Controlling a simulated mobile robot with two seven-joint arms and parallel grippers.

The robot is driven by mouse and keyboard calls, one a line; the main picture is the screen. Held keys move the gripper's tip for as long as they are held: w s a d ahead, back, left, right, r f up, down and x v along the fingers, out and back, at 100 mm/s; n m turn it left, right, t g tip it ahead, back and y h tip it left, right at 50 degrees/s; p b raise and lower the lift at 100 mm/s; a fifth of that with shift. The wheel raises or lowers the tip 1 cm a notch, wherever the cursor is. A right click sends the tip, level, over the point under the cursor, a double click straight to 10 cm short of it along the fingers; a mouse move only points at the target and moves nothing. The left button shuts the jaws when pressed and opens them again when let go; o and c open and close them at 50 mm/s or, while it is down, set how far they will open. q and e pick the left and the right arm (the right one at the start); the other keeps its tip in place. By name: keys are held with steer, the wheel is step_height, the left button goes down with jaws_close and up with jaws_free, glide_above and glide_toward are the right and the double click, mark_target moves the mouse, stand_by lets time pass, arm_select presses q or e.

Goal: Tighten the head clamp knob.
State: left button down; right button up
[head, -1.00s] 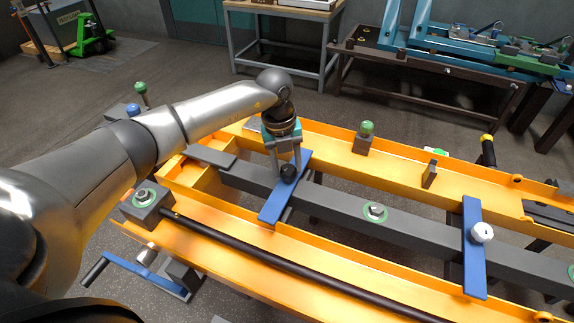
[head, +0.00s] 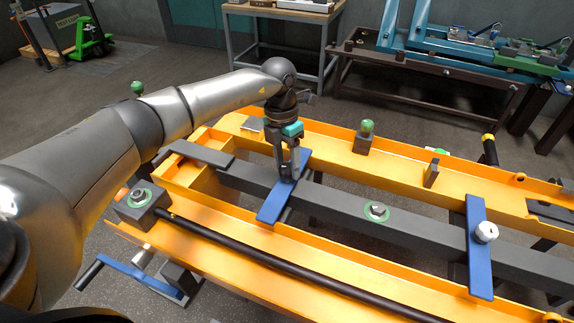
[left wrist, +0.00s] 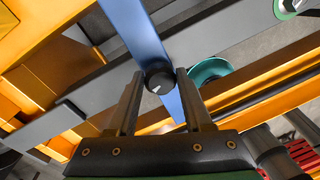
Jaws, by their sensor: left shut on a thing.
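A black round knob with a white mark (left wrist: 158,80) sits on the left blue clamp bar (head: 272,208), which lies across the dark grey beam (head: 330,202). My left gripper (head: 288,174) points down at this knob, and its fingers hide most of it in the head view. In the left wrist view the two fingertips (left wrist: 160,74) stand one on each side of the knob, shut on it. A second blue clamp bar (head: 480,268) with a white knob (head: 486,232) crosses the beam further right. My right gripper is not in view.
The yellow frame (head: 235,253) surrounds the beam. A green-ringed bolt (head: 376,211) is on the beam between the bars. A green-topped post (head: 367,128) stands on the far rail. A black rod (head: 290,263) runs along the near rail. Benches stand behind.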

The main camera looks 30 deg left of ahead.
arm_select(q)
steer(key=shift+w+r+m+b, duration=0.1)
steer(key=shift+m+b, duration=0.1)
steer(key=shift+m, duration=0.6)
steer(key=shift+w+r+m+b, duration=0.1)
steer(key=shift+m+b, duration=0.05)
steer(key=shift+m, duration=0.65)
steer(key=c, duration=0.7)
jaws_free()
steer(key=o, duration=0.4)
steer(key=shift+s+f, duration=0.1)
steer(key=shift+s, duration=0.05)
step_height(320, 180, up, 15)
steer(key=w+a+p, duration=0.1)
steer(key=shift+a+p, duration=0.15)
steer(key=shift+p, duration=0.2)
